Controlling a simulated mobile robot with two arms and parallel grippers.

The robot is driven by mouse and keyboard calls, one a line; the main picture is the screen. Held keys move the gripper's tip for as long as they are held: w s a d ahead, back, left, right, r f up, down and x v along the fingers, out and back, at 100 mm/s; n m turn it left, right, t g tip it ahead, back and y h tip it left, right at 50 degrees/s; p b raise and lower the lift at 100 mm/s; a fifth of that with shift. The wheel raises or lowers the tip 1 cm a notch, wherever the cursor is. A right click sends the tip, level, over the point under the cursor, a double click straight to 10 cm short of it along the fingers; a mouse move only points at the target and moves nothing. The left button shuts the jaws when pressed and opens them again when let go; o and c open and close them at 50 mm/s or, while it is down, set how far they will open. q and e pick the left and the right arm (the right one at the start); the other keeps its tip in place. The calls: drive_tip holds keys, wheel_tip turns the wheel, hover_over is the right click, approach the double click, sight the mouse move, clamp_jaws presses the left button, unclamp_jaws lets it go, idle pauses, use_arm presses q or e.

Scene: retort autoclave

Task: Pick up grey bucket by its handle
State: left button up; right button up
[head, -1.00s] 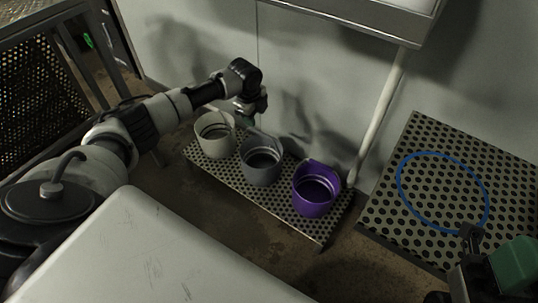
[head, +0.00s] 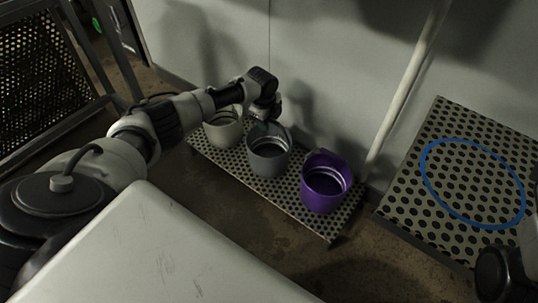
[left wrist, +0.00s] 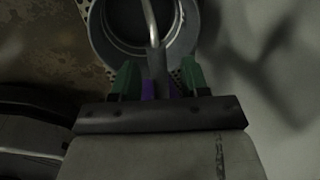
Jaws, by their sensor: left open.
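The grey bucket (head: 268,162) stands upright between the two other buckets on a low perforated platform (head: 225,167). My left gripper (head: 276,112) is at the far rim of the grey bucket and is open. In the left wrist view the grey bucket (left wrist: 103,32) shows at the top, with its handle (left wrist: 148,20) running toward the gap between the green fingertips (left wrist: 158,78). The handle's grip lies between or just beyond the fingers; I cannot tell whether they touch it. My right gripper's fingers are not in view.
A cream bucket (head: 222,132) stands left of the grey one and a purple bucket (head: 322,190) right of it. A wall stands close behind. A second perforated platform (head: 408,190) at the right bears a blue ring (head: 430,187). A white pipe (head: 405,85) rises behind.

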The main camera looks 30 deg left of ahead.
use_arm(q)
drive_tip(key=shift+f, duration=0.1)
clamp_jaws()
idle(0.5)
